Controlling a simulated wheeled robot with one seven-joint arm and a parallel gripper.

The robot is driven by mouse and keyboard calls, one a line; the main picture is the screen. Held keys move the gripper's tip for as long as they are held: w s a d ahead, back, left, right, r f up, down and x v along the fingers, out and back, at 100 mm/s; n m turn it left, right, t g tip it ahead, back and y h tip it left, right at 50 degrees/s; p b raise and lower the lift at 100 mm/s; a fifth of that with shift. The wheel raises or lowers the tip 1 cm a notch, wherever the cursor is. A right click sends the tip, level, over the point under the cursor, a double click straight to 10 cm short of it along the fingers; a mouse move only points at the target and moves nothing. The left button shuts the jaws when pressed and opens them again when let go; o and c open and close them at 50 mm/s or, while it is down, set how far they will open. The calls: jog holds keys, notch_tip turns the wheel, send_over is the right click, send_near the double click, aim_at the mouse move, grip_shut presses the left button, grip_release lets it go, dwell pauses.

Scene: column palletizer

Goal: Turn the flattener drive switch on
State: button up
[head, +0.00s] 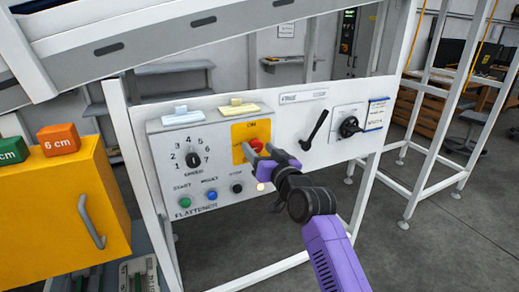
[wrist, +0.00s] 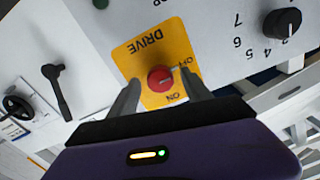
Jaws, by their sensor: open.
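The flattener drive switch is a red knob (head: 255,146) on a yellow plate (head: 238,131) on the grey flattener panel. In the wrist view the red knob (wrist: 160,79) sits on the yellow plate (wrist: 135,50) marked DRIVE and ON. My gripper (head: 257,150) is at the plate, its fingers open. In the wrist view my gripper (wrist: 160,92) has one finger on each side of the knob, with gaps visible. I cannot tell how near the fingertips are to the plate. The knob's pointer is partly hard to read.
On the same panel are a numbered speed dial (head: 193,159), a green start button (head: 186,203), a blue button (head: 212,195) and a black button (head: 237,188). A black lever (head: 314,130) and a black handwheel (head: 350,127) are to the right. A yellow cabinet (head: 65,210) stands left.

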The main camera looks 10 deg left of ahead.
jog(key=shift+w+a, duration=0.1)
grip_shut()
dwell(0.3)
